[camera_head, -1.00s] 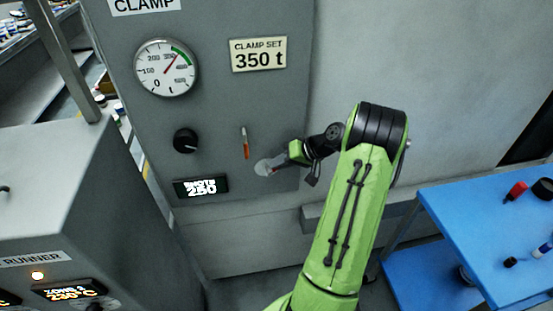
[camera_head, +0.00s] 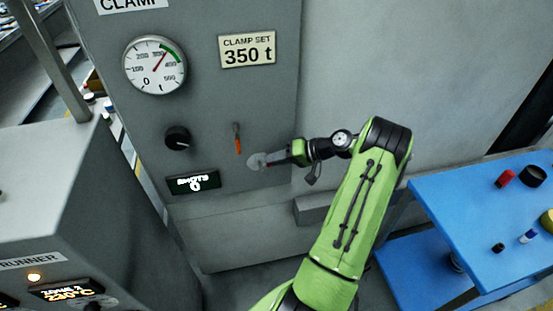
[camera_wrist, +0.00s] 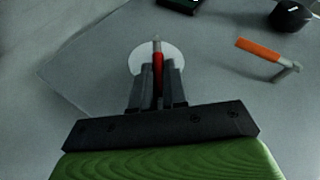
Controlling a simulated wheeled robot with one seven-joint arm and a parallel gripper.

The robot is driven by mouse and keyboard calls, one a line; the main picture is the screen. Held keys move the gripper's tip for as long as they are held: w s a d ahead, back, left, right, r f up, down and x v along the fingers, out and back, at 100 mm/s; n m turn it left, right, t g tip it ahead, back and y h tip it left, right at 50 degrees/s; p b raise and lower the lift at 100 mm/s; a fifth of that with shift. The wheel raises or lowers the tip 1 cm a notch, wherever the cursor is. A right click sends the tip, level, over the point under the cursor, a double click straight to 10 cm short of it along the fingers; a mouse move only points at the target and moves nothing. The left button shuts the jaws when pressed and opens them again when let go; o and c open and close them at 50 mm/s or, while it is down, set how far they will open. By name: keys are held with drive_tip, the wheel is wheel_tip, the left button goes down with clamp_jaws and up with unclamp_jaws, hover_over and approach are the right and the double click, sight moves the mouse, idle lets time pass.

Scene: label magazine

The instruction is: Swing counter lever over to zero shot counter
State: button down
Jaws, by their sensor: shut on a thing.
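The counter lever is a thin red handle (camera_wrist: 157,62) on a pale round disc (camera_wrist: 142,56) on the grey machine face. The disc also shows in the head view (camera_head: 254,161). My gripper (camera_wrist: 158,76) is shut on the red handle, with one dark finger on each side and the pale tip sticking out beyond them. In the head view, my gripper (camera_head: 274,159) reaches the disc from the right and hides much of the handle. The shot counter display (camera_head: 192,183), left of the disc, reads SHOTS 0.
An orange-handled lever (camera_head: 238,138) sits close above the disc, and a black knob (camera_head: 178,138) is further left. A pressure gauge (camera_head: 154,65) and a clamp sign (camera_head: 247,50) are higher up. A blue table (camera_head: 450,205) with small items stands at right.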

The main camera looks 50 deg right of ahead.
drive_tip(key=c, duration=1.1)
unclamp_jaws()
drive_tip(key=shift+c, duration=0.2)
drive_tip(key=p+v, duration=0.2)
drive_tip(key=v, duration=1.3)
drive_tip(key=shift+s+d+r, duration=0.2)
drive_tip(key=shift+s, duration=0.05)
